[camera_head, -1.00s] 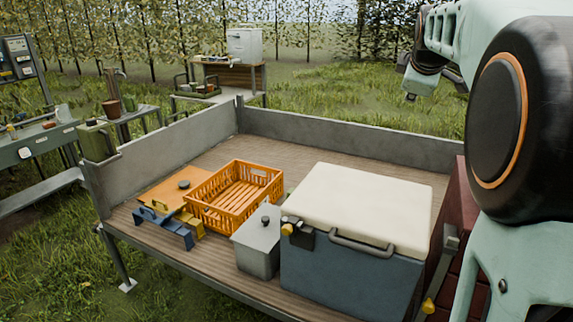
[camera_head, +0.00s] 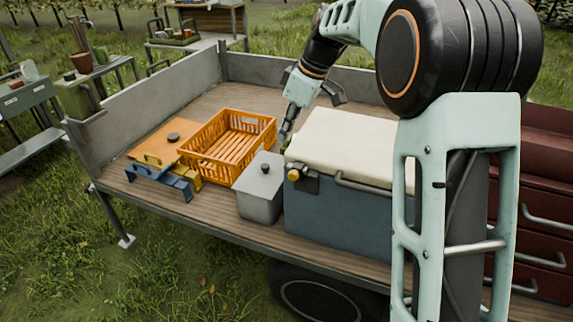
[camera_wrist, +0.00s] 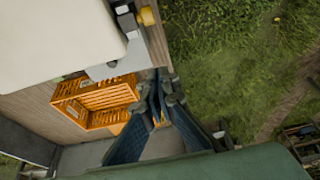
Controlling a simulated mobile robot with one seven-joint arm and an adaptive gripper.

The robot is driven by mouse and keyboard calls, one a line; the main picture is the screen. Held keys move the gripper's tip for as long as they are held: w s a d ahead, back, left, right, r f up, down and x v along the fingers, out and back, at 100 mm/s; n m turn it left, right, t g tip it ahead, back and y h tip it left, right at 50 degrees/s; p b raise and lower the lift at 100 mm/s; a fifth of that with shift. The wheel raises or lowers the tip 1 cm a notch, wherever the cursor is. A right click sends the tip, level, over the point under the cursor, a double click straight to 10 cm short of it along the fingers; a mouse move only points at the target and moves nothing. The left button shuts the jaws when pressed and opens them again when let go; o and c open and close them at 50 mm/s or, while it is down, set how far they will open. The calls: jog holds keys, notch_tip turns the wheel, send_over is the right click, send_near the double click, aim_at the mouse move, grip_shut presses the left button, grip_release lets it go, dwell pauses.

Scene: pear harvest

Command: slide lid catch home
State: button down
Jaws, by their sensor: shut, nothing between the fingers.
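The cool box (camera_head: 330,217) has a blue-grey body and a cream lid (camera_head: 350,140), which looks closed. Its lid catch (camera_head: 294,175), a yellow knob on a dark plate, sits at the front left corner just under the lid edge. The catch also shows in the wrist view (camera_wrist: 146,16) at the top. I cannot tell how far the catch is slid. My gripper (camera_head: 286,131) is shut and empty, pointing down beyond the lid's left edge, apart from the catch. Its dark fingers show in the wrist view (camera_wrist: 165,80), below the catch in the picture.
A grey lidded bin (camera_head: 262,205) stands close left of the cool box. An orange crate (camera_head: 228,170), an orange board (camera_head: 165,138) and blue and yellow brackets (camera_head: 160,180) lie further left. Low walls (camera_head: 160,100) edge the wooden bed. Red drawers (camera_head: 545,200) stand right.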

aim_at(296, 173)
notch_tip(296, 173, down, 10)
jog(key=shift+d+f+p, duration=0.2)
jog(key=shift+d+p, duration=0.05)
jog(key=shift+p, duration=0.15)
dwell(0.4)
jog(key=shift+s+d+f+b, duration=0.15)
jog(key=shift+s+d+b, duration=0.05)
jog(key=shift+d+b, duration=0.35)
jog(key=shift+s+d+b, duration=0.2)
jog(key=shift+d+b, duration=0.05)
jog(key=shift+d, duration=0.25)
jog(key=shift+s+d+b, duration=0.15)
jog(key=shift+d+b, duration=0.05)
jog(key=shift+d, duration=0.3)
